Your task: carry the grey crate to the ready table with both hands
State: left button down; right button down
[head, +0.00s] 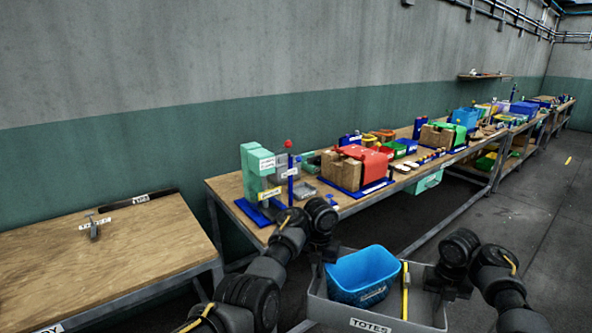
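The grey crate (372,325) is at the bottom of the head view, with a TOTES label on its front wall. A blue bin (362,277) and a thin yellow item (405,290) are inside it. My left gripper (323,262) is at the crate's left end and my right gripper (446,284) at its right end. Both appear closed on the end walls, though their fingertips are partly hidden. The crate looks roughly level and off the floor. The ready table (120,255) is at the left, wooden-topped, its front label partly cut off.
A small grey tool (94,228) and labels lie toward the ready table's back; most of its top is bare. A long workbench (225,190) with a green press (256,172), red press and bins runs along the wall. Open floor (520,230) lies at the right.

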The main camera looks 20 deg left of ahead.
aim_at(158, 242)
jog(key=u, duration=0.75)
jog(key=i, duration=0.7)
jog(key=u, duration=0.9)
jog(key=i, duration=0.8)
jog(key=u, duration=0.25)
